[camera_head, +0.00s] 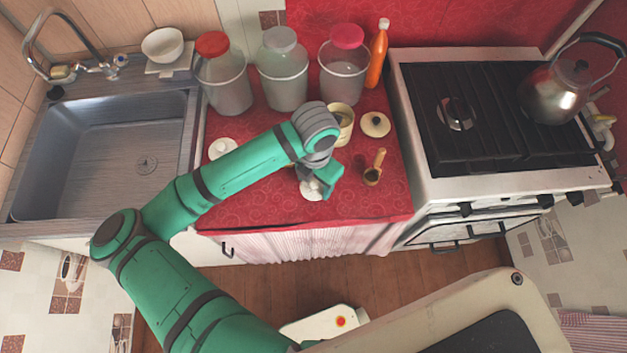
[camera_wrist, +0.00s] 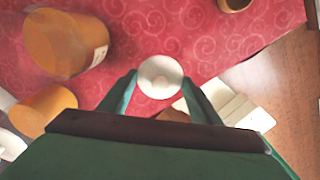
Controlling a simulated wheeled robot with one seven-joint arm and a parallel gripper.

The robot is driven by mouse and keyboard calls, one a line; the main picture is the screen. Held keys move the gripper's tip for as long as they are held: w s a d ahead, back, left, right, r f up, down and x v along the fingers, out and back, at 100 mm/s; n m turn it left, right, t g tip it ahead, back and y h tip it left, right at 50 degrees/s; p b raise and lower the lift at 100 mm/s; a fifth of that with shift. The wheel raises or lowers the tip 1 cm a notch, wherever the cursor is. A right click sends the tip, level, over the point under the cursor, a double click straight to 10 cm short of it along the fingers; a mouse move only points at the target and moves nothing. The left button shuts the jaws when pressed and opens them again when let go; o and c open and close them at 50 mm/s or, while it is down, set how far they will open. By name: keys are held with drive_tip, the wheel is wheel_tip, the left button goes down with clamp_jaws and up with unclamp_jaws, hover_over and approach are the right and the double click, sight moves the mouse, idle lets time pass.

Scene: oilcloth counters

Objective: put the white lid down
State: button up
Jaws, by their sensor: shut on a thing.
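My gripper (camera_wrist: 160,88) is shut on a small round white lid (camera_wrist: 160,75), with a finger on either side of it. In the head view my gripper (camera_head: 318,182) is over the front middle of the red counter, and the lid (camera_head: 312,190) shows pale beneath it. I cannot tell whether the lid touches the cloth. A second white lid (camera_head: 222,148) lies at the counter's left side. A cream lid with a dark knob (camera_head: 375,125) lies to the right, beside a cream jar (camera_head: 342,118) partly hidden by my wrist.
A wooden scoop (camera_head: 374,168) stands right of my gripper. Several clear canisters, one with a red top (camera_head: 225,85), and an orange bottle (camera_head: 377,58) line the back. The sink (camera_head: 110,140) is left, the stove (camera_head: 480,110) right. The counter's front right is clear.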

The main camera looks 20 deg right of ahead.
sight(314, 187)
drive_tip(key=shift+w+a+f, duration=0.1)
drive_tip(key=shift+w+f, duration=0.1)
drive_tip(key=shift+f, duration=0.45)
drive_tip(key=shift+w+f, duration=0.15)
drive_tip(key=shift+f, duration=0.45)
drive_tip(key=shift+s+f, duration=0.2)
drive_tip(key=shift+f, duration=0.2)
drive_tip(key=shift+s+f, duration=0.1)
drive_tip(key=shift+f, duration=0.05)
drive_tip(key=o, duration=1)
